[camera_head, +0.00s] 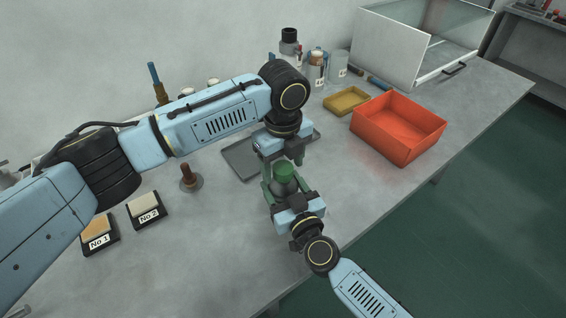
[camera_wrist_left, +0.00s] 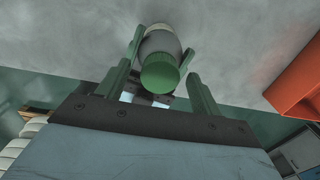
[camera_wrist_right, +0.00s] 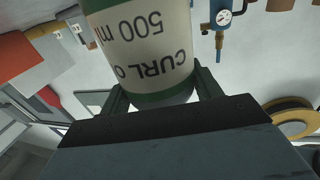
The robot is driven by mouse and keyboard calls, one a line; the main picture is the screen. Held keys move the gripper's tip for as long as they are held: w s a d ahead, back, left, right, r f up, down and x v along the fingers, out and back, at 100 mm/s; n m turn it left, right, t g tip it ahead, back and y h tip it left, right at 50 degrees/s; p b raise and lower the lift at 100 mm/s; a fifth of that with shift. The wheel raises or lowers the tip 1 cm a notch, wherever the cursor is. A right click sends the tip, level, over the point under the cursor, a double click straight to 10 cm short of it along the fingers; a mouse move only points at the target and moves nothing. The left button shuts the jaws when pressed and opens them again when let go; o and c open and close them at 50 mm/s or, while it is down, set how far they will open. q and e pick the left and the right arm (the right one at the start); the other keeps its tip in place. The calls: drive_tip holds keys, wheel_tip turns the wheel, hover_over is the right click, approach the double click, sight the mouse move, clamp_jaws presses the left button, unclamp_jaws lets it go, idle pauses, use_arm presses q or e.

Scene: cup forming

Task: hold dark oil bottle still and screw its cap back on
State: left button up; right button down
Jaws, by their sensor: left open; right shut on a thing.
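The oil bottle (camera_head: 285,187) stands upright between the fingers of my right gripper (camera_head: 286,191), which is shut on its body. A green cap (camera_head: 285,170) sits at the bottle's top; I cannot tell how tightly it is seated. In the right wrist view the bottle (camera_wrist_right: 150,45) shows a pale label reading "CURL O" and "500 ml" above a green band. My left gripper (camera_head: 283,161) is open just above the cap, pointing down. In the left wrist view the cap (camera_wrist_left: 160,76) lies between its spread fingers, with gaps on both sides.
A grey tray (camera_head: 240,160) lies just behind the grippers. An orange-red bin (camera_head: 398,128) and a yellow tray (camera_head: 346,100) stand to the right. Sample blocks No 1 (camera_head: 97,236) and No 2 (camera_head: 146,210) lie left. The table's front edge is close to my right arm.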

use_arm(q)
wheel_tip(320, 180, up, 12)
idle(0.4)
drive_tip(key=shift+f, duration=0.1)
use_arm(e)
drive_tip(key=shift+c, duration=1.2)
unclamp_jaws()
use_arm(q)
drive_tip(key=shift+r+p, duration=0.5)
drive_tip(key=shift+r, duration=0.05)
use_arm(e)
drive_tip(key=v, duration=1.3)
drive_tip(key=shift+s, duration=0.25)
drive_tip(key=shift+d, duration=0.1)
